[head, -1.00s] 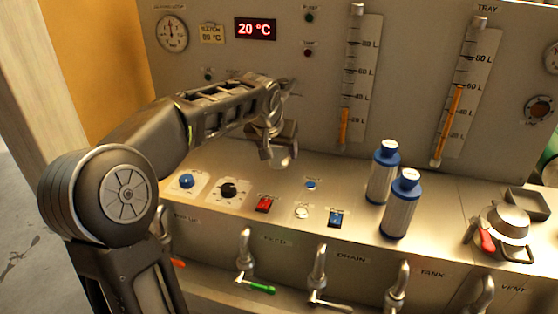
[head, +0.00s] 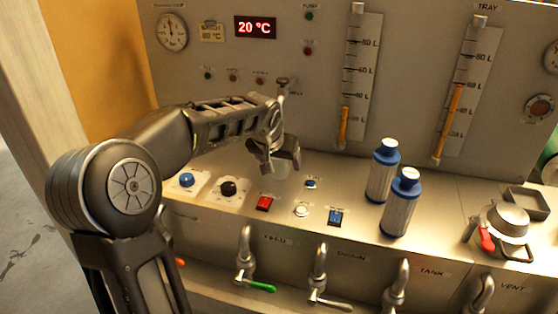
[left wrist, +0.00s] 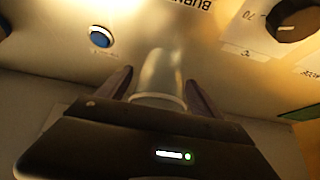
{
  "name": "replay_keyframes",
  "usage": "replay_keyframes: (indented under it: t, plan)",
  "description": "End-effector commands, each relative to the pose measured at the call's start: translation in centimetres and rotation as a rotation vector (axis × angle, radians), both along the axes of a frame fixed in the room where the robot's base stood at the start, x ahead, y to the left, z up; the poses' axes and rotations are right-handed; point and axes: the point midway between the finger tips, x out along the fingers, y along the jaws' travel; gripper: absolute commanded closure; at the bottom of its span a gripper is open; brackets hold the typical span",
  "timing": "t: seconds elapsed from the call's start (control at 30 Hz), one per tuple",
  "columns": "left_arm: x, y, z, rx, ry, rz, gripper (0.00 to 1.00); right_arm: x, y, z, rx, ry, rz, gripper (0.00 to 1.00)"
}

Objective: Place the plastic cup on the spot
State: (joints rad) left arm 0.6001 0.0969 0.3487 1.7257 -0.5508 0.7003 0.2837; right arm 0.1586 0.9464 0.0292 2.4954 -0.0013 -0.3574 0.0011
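A translucent plastic cup (left wrist: 163,75) is between the two fingers of my left gripper (left wrist: 160,88) in the left wrist view. In the head view my left gripper (head: 276,166) is shut on the cup (head: 281,171), just above the counter near its back. Much of the cup is hidden behind the fingers, and the gap beneath it is hard to judge. A blue button (head: 311,183) is just right of it and also shows in the left wrist view (left wrist: 101,37). I cannot make out a marked spot. My right gripper is out of view.
A black knob (head: 228,188), red switch (head: 264,203) and blue switch (head: 335,217) are on the counter (head: 350,246). Two blue-capped bottles (head: 383,172) (head: 400,205) stand to the right. Taps (head: 246,255) line the front. The gauge panel (head: 310,110) rises behind.

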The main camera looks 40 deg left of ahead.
Motion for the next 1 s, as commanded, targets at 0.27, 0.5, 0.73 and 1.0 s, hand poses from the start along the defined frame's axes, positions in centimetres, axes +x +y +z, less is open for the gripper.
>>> replay_keyframes:
  t: [0.27, 0.5, 0.73, 1.0]
  plan:
    - [0.0, 0.0, 0.0, 0.0, 0.0, 0.0, 0.19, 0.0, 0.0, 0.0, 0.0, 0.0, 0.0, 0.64]
    - [-0.4, -0.1, 1.2, 0.003, -0.002, 0.001, 0.19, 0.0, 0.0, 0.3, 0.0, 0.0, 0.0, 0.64]
    - [-2.5, -0.8, 4.8, 0.003, -0.005, 0.002, 0.19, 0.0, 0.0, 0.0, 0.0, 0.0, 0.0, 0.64]
    - [-5.2, -1.8, 9.1, 0.002, -0.002, 0.0, 0.19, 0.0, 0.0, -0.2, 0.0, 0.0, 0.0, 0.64]
